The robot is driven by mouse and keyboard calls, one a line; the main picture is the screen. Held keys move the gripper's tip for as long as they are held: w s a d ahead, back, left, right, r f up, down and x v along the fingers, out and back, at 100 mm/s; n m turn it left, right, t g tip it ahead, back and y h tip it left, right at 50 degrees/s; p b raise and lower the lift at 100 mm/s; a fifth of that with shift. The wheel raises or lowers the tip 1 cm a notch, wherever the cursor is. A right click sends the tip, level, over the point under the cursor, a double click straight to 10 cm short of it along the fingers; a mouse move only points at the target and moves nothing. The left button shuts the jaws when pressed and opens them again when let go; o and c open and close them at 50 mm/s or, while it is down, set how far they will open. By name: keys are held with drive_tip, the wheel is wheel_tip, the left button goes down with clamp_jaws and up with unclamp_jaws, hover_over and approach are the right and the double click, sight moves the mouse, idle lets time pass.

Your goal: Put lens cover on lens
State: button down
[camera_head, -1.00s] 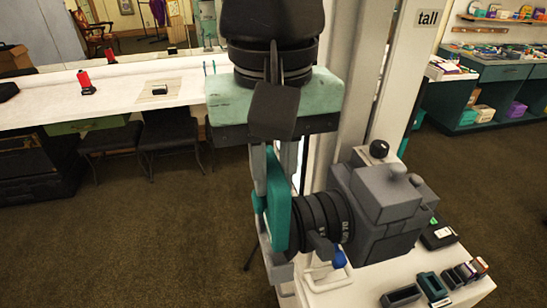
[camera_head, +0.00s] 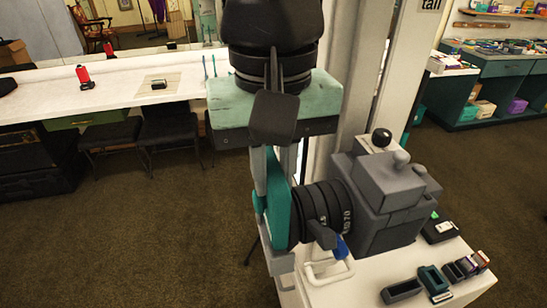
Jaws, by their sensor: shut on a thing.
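My gripper (camera_head: 273,185) points down and is shut on the teal lens cover (camera_head: 278,205), a flat upright piece between its fingers. The lens (camera_head: 325,208) is a ribbed dark barrel pointing left from the grey camera (camera_head: 385,190). The cover stands upright at the lens's front end. They overlap in the picture, and I cannot tell whether they touch or whether the cover is seated. The fingers hide part of the cover, and the cover hides the lens's front face.
The camera stands on a white table (camera_head: 345,292) with several small boxes (camera_head: 465,265) at front right. A dark lever (camera_head: 321,233) and a white handle (camera_head: 328,270) sit below the lens. A pale post (camera_head: 357,90) rises behind. Open carpet (camera_head: 150,230) lies left.

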drive_tip(key=shift+f, duration=0.1)
drive_tip(key=shift+f+b, duration=0.45)
drive_tip(key=shift+f, duration=0.15)
drive_tip(key=c, duration=1.3)
unclamp_jaws()
drive_tip(key=shift+r, duration=0.1)
drive_tip(key=shift+r+p, duration=3.2)
drive_tip(key=shift+r, duration=0.3)
drive_tip(key=shift+f, duration=0.1)
